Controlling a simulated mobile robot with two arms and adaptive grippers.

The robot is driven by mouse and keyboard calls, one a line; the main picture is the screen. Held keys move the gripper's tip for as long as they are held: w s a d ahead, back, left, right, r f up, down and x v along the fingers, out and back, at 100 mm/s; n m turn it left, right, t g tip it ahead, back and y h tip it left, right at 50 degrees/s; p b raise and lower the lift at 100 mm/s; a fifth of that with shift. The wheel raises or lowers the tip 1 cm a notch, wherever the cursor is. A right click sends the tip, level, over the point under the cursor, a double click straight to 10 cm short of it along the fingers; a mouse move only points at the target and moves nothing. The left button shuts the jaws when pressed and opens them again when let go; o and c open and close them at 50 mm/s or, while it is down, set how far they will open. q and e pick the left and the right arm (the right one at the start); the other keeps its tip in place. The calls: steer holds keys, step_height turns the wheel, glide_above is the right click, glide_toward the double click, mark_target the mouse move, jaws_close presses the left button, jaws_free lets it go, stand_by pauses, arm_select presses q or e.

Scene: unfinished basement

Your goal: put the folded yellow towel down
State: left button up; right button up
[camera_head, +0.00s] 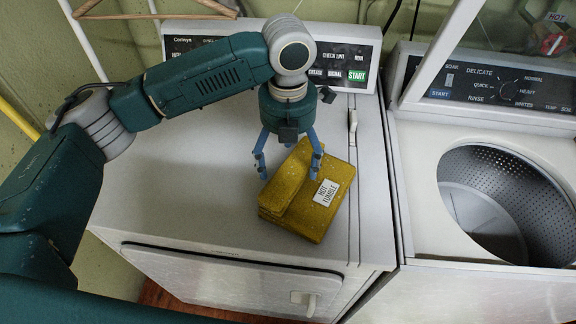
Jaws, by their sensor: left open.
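The folded yellow towel (327,207) lies on the white top of the dryer (190,200), toward its right side. The fingers look apart from the fold; whether a fingertip touches the towel I cannot tell. My right gripper is not in view.
A top-loading washer (415,200) with its lid up and its metal drum (520,200) open stands at the right. The dryer's control panel (340,60) rises behind my gripper. The dryer top left of the towel is clear.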

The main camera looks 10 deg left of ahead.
arm_select(q)
step_height(320, 180, up, 10)
steer(key=b, duration=0.1)
steer(key=shift+f, duration=0.15)
stand_by(0.4)
